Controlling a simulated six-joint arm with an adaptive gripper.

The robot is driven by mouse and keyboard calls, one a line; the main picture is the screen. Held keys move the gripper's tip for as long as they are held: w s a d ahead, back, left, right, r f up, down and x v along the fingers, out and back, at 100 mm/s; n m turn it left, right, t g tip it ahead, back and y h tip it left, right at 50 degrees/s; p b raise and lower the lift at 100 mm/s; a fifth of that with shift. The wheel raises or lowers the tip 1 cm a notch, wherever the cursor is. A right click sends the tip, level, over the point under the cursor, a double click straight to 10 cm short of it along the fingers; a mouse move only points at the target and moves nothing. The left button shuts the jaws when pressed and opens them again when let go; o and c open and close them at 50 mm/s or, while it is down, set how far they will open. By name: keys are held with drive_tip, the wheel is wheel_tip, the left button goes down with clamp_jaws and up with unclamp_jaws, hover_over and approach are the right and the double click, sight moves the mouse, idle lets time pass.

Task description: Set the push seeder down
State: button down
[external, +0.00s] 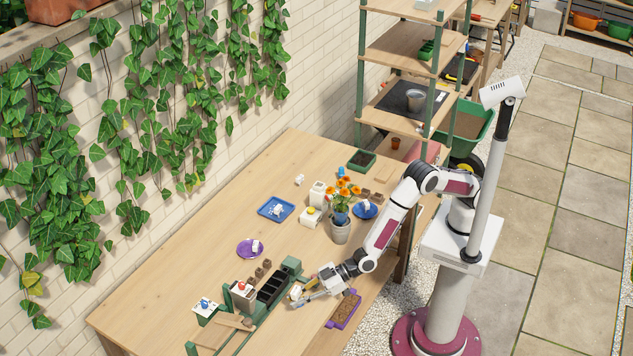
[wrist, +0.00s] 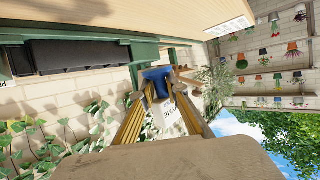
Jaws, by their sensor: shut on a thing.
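My gripper (external: 302,295) is low over the near edge of the wooden table, just right of the green rack with dark cells (external: 271,288). It is shut on a small blue and white thing, which I take for the push seeder (wrist: 157,82). In the wrist view its blue part sits between the fingertips (wrist: 160,95), and a white printed tag (wrist: 172,118) shows between the fingers. In the external view the gripper partly hides it, and I cannot tell whether it touches the table.
A purple tray of brown fill (external: 345,310) lies right of my gripper. A blue tray (external: 267,209), a purple plate (external: 242,249) and a flower pot (external: 340,232) stand farther back. The table's back left is clear.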

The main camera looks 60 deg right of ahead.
drive_tip(key=shift+w, duration=0.1)
drive_tip(key=w+d+r+m+t+h, duration=0.25)
drive_tip(key=w+d+r, duration=0.25)
drive_tip(key=w+d, duration=0.7)
drive_tip(key=w+d+r+m+t+h, duration=0.1)
drive_tip(key=w+d+r+m+h, duration=0.2)
drive_tip(key=w+d, duration=0.9)
drive_tip(key=w+d+r+m+h, duration=0.1)
drive_tip(key=d+r, duration=0.1)
drive_tip(key=d, duration=0.6)
drive_tip(key=w+d+r+m+t+h, duration=0.1)
drive_tip(key=d+r, duration=0.1)
drive_tip(key=d, duration=0.6)
drive_tip(key=w+d+r+m+h, duration=0.1)
drive_tip(key=d+r+h, duration=0.15)
drive_tip(key=d, duration=0.55)
drive_tip(key=s+d+f, duration=0.1)
drive_tip(key=s+d, duration=0.2)
drive_tip(key=d, duration=0.8)
drive_tip(key=s+d+f+m, duration=0.1)
drive_tip(key=s+d+f, duration=0.1)
drive_tip(key=d, duration=0.9)
drive_tip(key=shift+s+f, duration=0.3)
drive_tip(key=shift+s, duration=0.4)
drive_tip(key=shift+r+m, duration=0.1)
drive_tip(key=shift+m, duration=0.15)
